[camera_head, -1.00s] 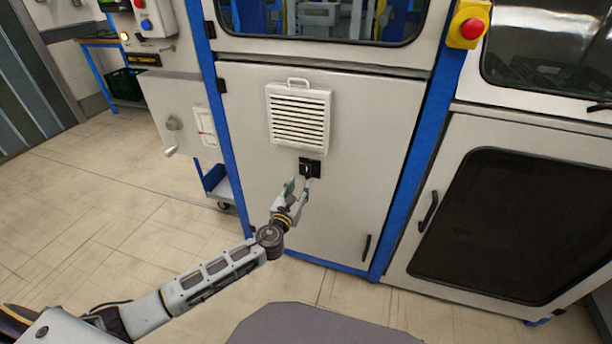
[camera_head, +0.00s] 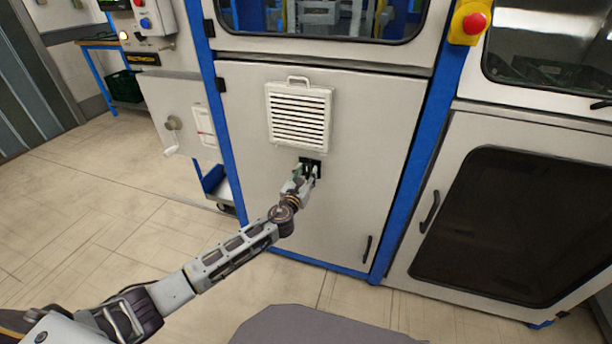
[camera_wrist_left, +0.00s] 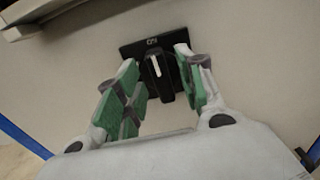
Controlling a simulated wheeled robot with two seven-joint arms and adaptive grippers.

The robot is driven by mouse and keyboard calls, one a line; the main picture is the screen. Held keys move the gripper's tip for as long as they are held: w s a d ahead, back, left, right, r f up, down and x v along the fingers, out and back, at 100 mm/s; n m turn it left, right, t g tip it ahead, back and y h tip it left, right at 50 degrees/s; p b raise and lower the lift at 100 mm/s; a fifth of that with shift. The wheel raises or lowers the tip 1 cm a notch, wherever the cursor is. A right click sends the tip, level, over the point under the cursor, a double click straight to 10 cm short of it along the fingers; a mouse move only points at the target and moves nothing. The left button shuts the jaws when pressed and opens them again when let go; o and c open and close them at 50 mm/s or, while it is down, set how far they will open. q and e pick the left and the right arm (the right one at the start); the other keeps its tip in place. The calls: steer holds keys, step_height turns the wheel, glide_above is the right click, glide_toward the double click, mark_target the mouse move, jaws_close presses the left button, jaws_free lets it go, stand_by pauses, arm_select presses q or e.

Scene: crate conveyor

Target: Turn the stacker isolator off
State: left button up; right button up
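The isolator is a small black plate with a black rotary handle, on the light grey cabinet panel below the louvred vent. In the left wrist view the isolator handle (camera_wrist_left: 157,72) carries a white line, tilted slightly from upright, and pale lettering shows at the plate's top. In the head view the isolator plate (camera_head: 315,164) is partly covered by my left gripper (camera_head: 306,175). My left gripper's green-padded fingers (camera_wrist_left: 160,90) are apart, one on each side of the handle, with visible gaps. My right gripper is in neither view.
The louvred vent (camera_head: 299,117) is just above the isolator. Blue posts (camera_head: 432,135) edge the panel. A red emergency button on a yellow box (camera_head: 469,24) is at upper right. A grey side box with a lever (camera_head: 182,118) stands left. The floor (camera_head: 95,215) at left is clear.

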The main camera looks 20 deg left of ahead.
arm_select(q)
steer(key=shift+c, duration=0.3)
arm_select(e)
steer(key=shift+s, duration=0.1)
arm_select(q)
steer(key=c, duration=0.5)
steer(key=shift+c, duration=1.1)
jaws_close()
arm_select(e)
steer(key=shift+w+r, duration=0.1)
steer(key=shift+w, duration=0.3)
